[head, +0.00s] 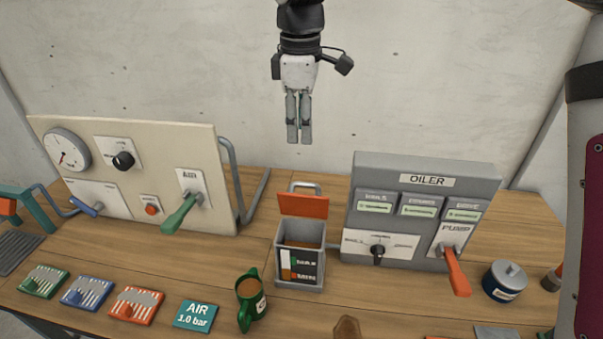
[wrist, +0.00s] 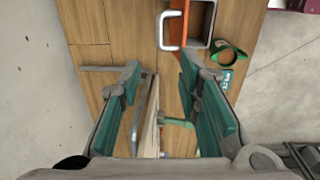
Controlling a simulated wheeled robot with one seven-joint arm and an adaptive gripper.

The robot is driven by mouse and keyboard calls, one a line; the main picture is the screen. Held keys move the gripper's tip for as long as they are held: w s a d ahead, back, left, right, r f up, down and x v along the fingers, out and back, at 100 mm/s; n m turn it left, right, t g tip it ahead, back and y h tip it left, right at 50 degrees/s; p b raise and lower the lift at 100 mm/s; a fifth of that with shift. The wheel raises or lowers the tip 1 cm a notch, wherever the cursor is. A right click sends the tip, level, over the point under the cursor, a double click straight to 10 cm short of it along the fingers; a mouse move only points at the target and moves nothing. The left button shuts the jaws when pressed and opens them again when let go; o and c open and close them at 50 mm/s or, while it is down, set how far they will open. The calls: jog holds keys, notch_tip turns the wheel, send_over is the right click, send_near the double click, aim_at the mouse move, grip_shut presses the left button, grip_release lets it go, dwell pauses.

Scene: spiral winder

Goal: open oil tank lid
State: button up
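The oil tank (head: 300,272) is a small open-topped grey box near the middle of the table, with a level label on its front. Its orange lid (head: 303,205) stands raised at the tank's back edge, and the dark inside shows. A grey handle (head: 307,185) is on the lid, on the side toward the wall. In the wrist view the lid (wrist: 177,22) shows nearly edge-on beside the tank opening (wrist: 201,22), with the handle (wrist: 163,32) to its left. My gripper (head: 298,138) hangs empty, high above the lid, pointing down. The wrist view shows its fingers (wrist: 160,75) apart.
The beige gauge panel (head: 130,170) with a green lever stands left; the grey oiler panel (head: 420,210) with a red pump lever stands right. A concrete wall is behind. Air around my gripper is clear.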

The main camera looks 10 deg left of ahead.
aim_at(302, 183)
jog(key=f+p, duration=0.1)
jog(key=f, duration=0.3)
jog(key=f+p, duration=0.1)
jog(key=f, duration=0.4)
jog(key=w+f, duration=0.1)
jog(key=f, duration=0.3)
jog(key=shift+w+f+p, duration=0.1)
jog(key=shift+f+p, duration=0.25)
jog(key=shift+p, duration=0.05)
jog(key=shift+c, duration=0.2)
grip_shut()
